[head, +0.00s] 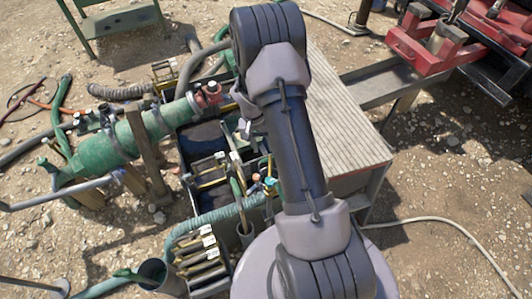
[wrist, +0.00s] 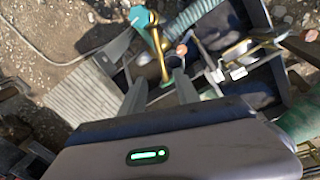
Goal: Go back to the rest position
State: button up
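My gripper (wrist: 161,76) shows in the wrist view with its two grey fingers apart and pointing down over the mud tank. A brass rod with a handle (wrist: 155,42) stands beyond and partly between the fingertips; I see no finger closed on it. In the head view my arm crosses the middle of the picture and hides much of the gripper. The mud tank (head: 186,150), a dark open box with compartments, lies below and left of the arm.
A slatted platform (head: 345,120) adjoins the tank on the right. A green pipe assembly (head: 105,155) stands at the left. A ribbed hose (head: 215,218) runs along the tank's near side. A red machine (head: 430,50) stands at the upper right. Open gravel lies at the lower right.

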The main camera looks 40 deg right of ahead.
jog(key=shift+w+a+r, duration=0.1)
jog(key=shift+r, duration=0.75)
jog(key=s+a+r+t, duration=0.1)
jog(key=a+r, duration=0.3)
jog(key=r, duration=0.3)
jog(key=a+r+n+t, duration=0.1)
jog(key=a+r, duration=0.2)
jog(key=r, duration=0.5)
jog(key=s+a+r+t, duration=0.1)
jog(key=a+r, duration=0.3)
jog(key=r, duration=0.3)
jog(key=s+a+r+n+t+y, duration=0.1)
jog(key=s+a+r+t, duration=0.1)
jog(key=s+a+r, duration=0.3)
jog(key=s+a+r+n+t+y, duration=0.1)
jog(key=s+a+r, duration=0.5)
jog(key=s, duration=0.6)
jog(key=shift+a+r+t+y, duration=0.3)
jog(key=shift+a+t+y, duration=0.2)
jog(key=shift+a+y, duration=0.35)
jog(key=shift+a, duration=0.1)
